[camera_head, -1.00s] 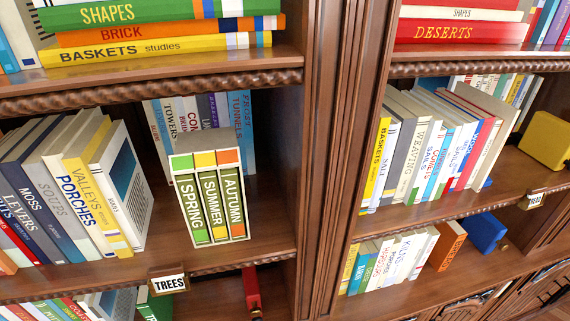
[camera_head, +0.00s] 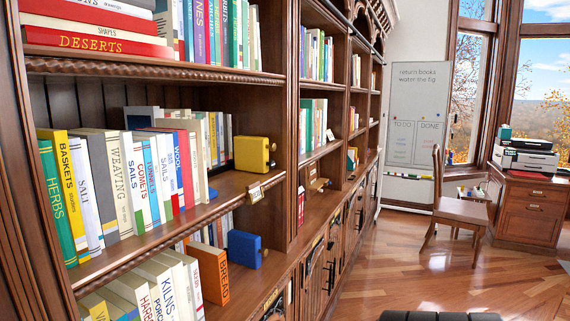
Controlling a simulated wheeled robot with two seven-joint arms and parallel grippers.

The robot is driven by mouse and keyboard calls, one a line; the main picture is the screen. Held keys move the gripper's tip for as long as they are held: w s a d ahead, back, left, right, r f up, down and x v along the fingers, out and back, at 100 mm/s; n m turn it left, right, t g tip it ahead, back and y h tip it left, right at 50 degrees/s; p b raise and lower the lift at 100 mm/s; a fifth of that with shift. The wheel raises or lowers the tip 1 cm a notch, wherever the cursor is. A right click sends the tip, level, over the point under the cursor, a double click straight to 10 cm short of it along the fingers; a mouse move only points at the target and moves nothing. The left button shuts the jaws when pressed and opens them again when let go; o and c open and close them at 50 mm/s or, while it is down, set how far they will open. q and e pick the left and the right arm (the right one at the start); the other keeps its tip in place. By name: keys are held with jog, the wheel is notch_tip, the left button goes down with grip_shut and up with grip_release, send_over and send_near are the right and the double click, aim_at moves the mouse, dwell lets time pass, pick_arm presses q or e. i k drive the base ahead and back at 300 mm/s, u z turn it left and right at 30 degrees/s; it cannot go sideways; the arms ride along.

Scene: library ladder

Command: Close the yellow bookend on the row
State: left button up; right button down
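The yellow bookend (camera_head: 254,153) stands on the middle shelf at its right end, near the shelf's upright. It is a yellow block with a small dark knob on its right side. The row of books (camera_head: 135,180) stands on the same shelf to its left, from a green HERBS book to a cream book. A gap of bare shelf (camera_head: 226,186) lies between the front books and the bookend. More books stand behind the row. Neither of my grippers is in view.
A blue bookend (camera_head: 245,248) stands on the shelf below, near an orange BREAD book (camera_head: 211,272). A small label plate (camera_head: 255,194) is on the shelf edge. A chair (camera_head: 458,205) and a desk (camera_head: 527,205) stand at the right.

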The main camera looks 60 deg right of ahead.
aim_at(251, 153)
jog(key=z, duration=1.4)
jog(key=i, duration=0.1)
jog(key=z, duration=0.6)
